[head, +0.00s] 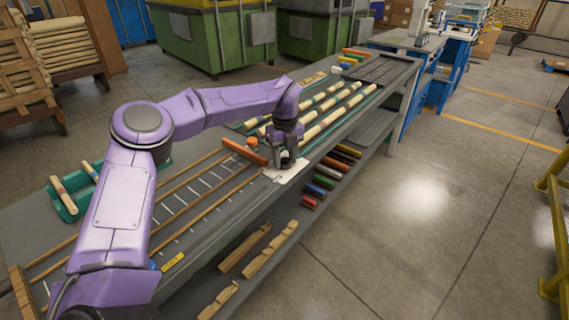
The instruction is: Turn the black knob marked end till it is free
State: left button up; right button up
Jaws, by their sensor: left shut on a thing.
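My left arm reaches over the bench from the left, and my left gripper (287,158) points down at a small pale plate near the bench's front edge. It is shut on a small black knob (287,163), which is mostly hidden by the fingers. The pale plate (289,174) lies under the gripper. No marking on the knob can be read from here. My right gripper is not in view.
An orange-brown bar (244,152) and an orange knob (252,141) are just left of the gripper. Turned wood pieces (334,117) lie in rows behind it. Several coloured blocks (325,182) sit on the lower shelf. A green tray (68,205) is at the left.

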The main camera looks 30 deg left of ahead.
aim_at(285, 158)
pick_arm(q)
jog(key=shift+n+b, duration=0.45)
jog(key=shift+n, duration=0.15)
jog(key=o, duration=1.1)
jog(key=shift+c, duration=0.2)
notch_tip(285, 158, up, 11)
jog(key=shift+f, duration=0.15)
